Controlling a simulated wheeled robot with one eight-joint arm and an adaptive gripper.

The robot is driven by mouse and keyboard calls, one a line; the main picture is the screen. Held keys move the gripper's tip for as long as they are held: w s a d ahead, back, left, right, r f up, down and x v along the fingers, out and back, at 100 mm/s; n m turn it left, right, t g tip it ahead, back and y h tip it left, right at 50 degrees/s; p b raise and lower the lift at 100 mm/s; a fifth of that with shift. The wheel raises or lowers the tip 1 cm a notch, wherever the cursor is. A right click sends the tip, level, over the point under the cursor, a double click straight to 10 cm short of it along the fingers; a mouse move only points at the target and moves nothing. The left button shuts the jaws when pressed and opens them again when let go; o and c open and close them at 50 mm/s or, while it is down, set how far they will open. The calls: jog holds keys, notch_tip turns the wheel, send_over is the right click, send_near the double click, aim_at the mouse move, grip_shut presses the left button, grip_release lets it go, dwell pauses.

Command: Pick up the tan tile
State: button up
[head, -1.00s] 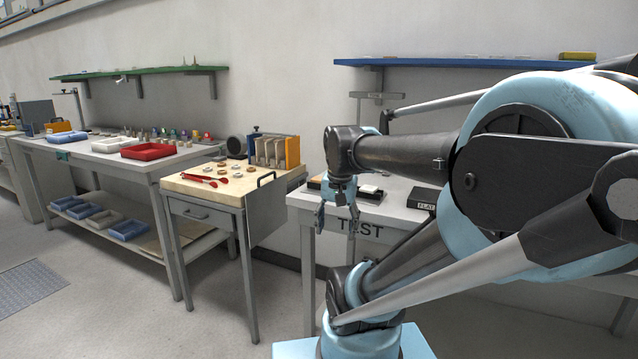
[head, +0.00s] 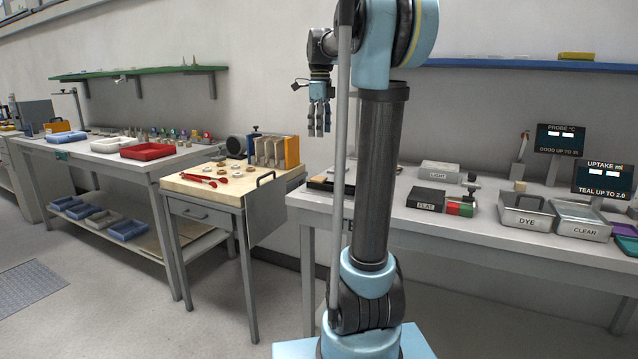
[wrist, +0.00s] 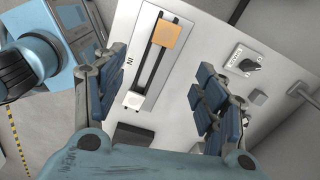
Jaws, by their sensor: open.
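In the wrist view, a square tan tile (wrist: 166,34) with a paler round mark lies at the upper end of a dark slotted strip (wrist: 151,66) on a light grey surface. My gripper (wrist: 160,98) is open and empty, its blue jointed fingers spread to the left and right edges of this strip's area. The tile shows between and beyond them, apart from both. In the head view my gripper (head: 319,121) hangs fingers-down in front of the wall.
A whitish square (wrist: 139,100) sits at the strip's lower end, with a dark block (wrist: 133,137) below. A small pale box with a black knob (wrist: 251,63) stands to the right. In the head view, a wooden-topped cart (head: 215,190) and a bench with a DYE tray (head: 526,222) flank my arm.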

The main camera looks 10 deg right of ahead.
jog(key=w+m, duration=0.1)
jog(key=w, duration=0.1)
send_over(319, 178)
jog(key=f, duration=1)
jog(key=shift+w+f, duration=0.3)
jog(key=shift+f, duration=0.1)
jog(key=shift+s+f, duration=0.15)
jog(key=shift+f, duration=1.3)
jog(key=shift+s+f, duration=0.1)
jog(key=shift+f, duration=1.3)
jog(key=shift+c, duration=0.6)
jog(key=c, duration=1)
